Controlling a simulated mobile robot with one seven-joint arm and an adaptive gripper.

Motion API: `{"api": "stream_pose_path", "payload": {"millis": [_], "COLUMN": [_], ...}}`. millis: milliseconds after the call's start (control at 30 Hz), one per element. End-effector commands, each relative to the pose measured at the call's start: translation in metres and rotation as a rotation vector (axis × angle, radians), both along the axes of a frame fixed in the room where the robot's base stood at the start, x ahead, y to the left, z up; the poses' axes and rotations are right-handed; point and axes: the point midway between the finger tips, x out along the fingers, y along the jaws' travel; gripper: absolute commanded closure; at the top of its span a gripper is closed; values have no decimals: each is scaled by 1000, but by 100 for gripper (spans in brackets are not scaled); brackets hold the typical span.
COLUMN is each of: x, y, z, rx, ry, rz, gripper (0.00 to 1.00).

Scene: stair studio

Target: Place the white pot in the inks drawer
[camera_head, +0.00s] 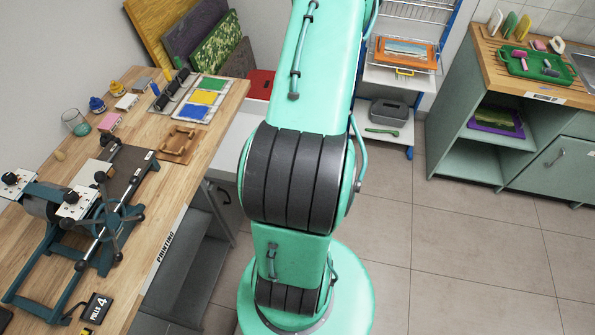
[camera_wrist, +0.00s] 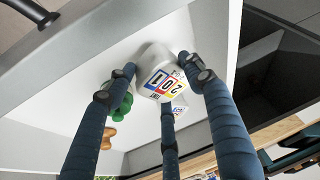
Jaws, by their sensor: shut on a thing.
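In the wrist view the white pot (camera_wrist: 153,58) has a coloured label with large digits. My gripper (camera_wrist: 157,76) is shut on it, with dark blue fingers on either side and a third below. The pot is within the outline of an open white drawer (camera_wrist: 62,92); I cannot tell whether it touches the drawer floor. No inks label is legible on the drawer. Part of a white drawer also shows in the head view (camera_head: 231,142), beside the bench. The gripper and pot are hidden there.
In the wrist view a green object (camera_wrist: 122,104) and an orange-brown object (camera_wrist: 107,138) lie near the left finger. Another white labelled item (camera_wrist: 180,109) is partly hidden behind the lower finger. The wooden printing bench (camera_head: 194,166) is at left in the head view.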

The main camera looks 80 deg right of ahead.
Motion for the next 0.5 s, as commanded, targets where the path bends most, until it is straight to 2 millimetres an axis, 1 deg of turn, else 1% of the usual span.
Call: {"api": "stream_pose_path", "payload": {"millis": [33,200,300,500], "x": [0,0,0,0], "y": [1,1,0,0], "z": [-7,-26,-31,-31], "rx": [1,2,1,0], "ry": [0,0,0,0], "rz": [-1,0,0,0], "gripper": [91,91,91,91]}}
